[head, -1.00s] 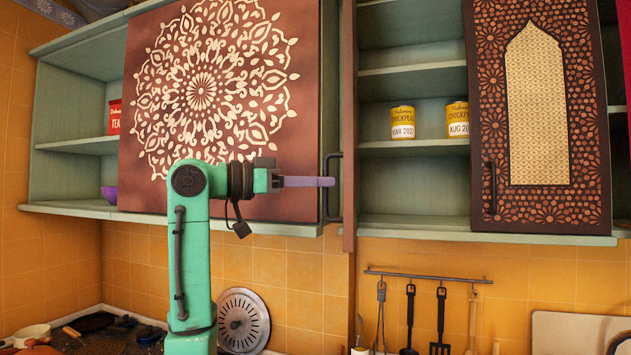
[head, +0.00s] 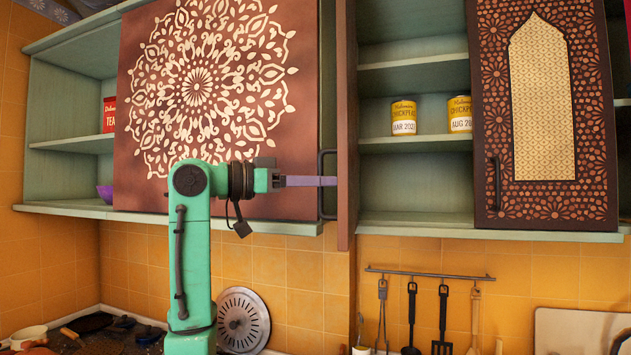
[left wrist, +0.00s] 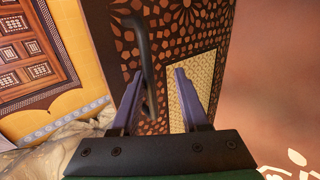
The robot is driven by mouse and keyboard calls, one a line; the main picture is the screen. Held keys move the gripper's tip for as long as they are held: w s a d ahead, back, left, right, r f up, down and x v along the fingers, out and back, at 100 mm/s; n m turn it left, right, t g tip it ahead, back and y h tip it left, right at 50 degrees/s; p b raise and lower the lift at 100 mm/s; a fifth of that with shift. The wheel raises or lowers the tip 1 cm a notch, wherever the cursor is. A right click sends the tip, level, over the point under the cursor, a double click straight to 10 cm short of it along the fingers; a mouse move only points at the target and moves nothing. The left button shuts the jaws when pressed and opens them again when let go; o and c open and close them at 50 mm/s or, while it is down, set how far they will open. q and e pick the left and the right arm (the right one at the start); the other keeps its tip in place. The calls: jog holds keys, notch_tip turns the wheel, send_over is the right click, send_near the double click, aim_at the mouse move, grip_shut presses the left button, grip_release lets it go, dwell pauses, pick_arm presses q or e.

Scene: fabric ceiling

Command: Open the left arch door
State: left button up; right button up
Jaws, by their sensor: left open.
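The left arch door (head: 347,120) stands swung out from the cabinet, nearly edge-on in the head view, just right of the mandala door. Its patterned face (left wrist: 125,58) with a pale arch panel (left wrist: 200,75) shows in the left wrist view. Its dark bar handle (head: 322,185) is on the left side of the door. My left gripper (head: 336,181) is at the handle, pointing right towards the door. In the left wrist view the open jaws (left wrist: 158,72) have the handle (left wrist: 146,60) across the gap, close to the left finger. Contact cannot be told. My right gripper is out of view.
The mandala door (head: 205,100) is behind my left arm. A closed arch door (head: 545,120) with its own handle is at the right. Open shelves (head: 413,75) between hold two yellow cans (head: 404,118). Utensils (head: 412,310) hang below. A stove (head: 115,330) is at lower left.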

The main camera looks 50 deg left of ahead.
pick_arm(q)
jog(key=b+v, duration=0.1)
jog(key=v, duration=1.4)
jog(key=shift+d+r+b, duration=0.15)
jog(key=shift+b, duration=0.25)
jog(key=shift+s, duration=0.15)
